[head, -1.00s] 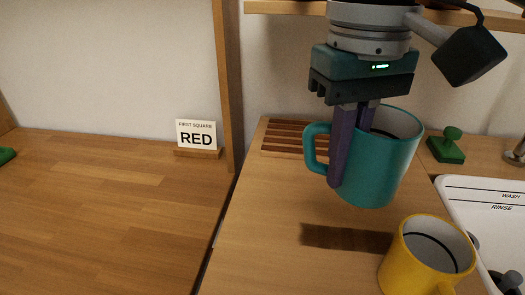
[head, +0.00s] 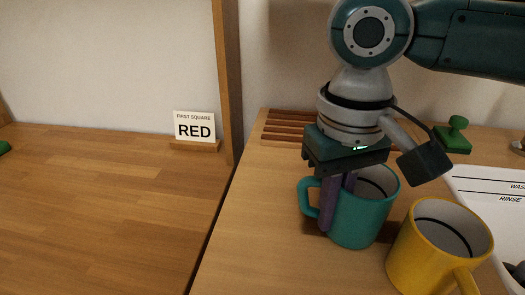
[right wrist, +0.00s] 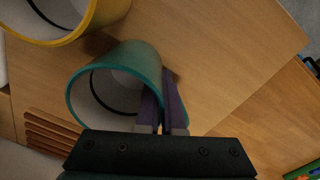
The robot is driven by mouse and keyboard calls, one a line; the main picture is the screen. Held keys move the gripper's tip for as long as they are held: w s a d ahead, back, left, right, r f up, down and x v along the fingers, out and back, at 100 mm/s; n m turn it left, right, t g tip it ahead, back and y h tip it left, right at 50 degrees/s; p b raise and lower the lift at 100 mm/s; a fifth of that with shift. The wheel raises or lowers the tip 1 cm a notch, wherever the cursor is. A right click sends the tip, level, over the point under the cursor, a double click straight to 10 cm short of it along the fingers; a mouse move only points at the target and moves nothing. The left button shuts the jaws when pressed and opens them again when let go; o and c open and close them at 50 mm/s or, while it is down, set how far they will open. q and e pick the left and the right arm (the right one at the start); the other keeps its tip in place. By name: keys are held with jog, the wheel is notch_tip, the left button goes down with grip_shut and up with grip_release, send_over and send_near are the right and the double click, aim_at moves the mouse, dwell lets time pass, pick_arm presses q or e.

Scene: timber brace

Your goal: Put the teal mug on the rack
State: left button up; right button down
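The teal mug (head: 362,220) is upright low over the wooden counter, just left of the yellow mug; I cannot tell if its base touches the wood. My right gripper (head: 337,205) comes down from above, shut on the mug's wall near the handle. The right wrist view also shows the mug (right wrist: 122,62) at the gripper's fingers (right wrist: 162,108). The slatted wooden rack (head: 285,128) lies behind the mug against the wall, partly hidden by my arm; its slats show in the right wrist view (right wrist: 55,140). My left gripper is not in view.
The yellow mug (head: 440,245) stands close on the right. A wooden post (head: 229,85) and a RED card (head: 194,127) stand left.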

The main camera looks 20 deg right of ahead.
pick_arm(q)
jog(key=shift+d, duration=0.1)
pick_arm(e)
jog(key=c, duration=1)
grip_release()
jog(key=shift+c, duration=0.2)
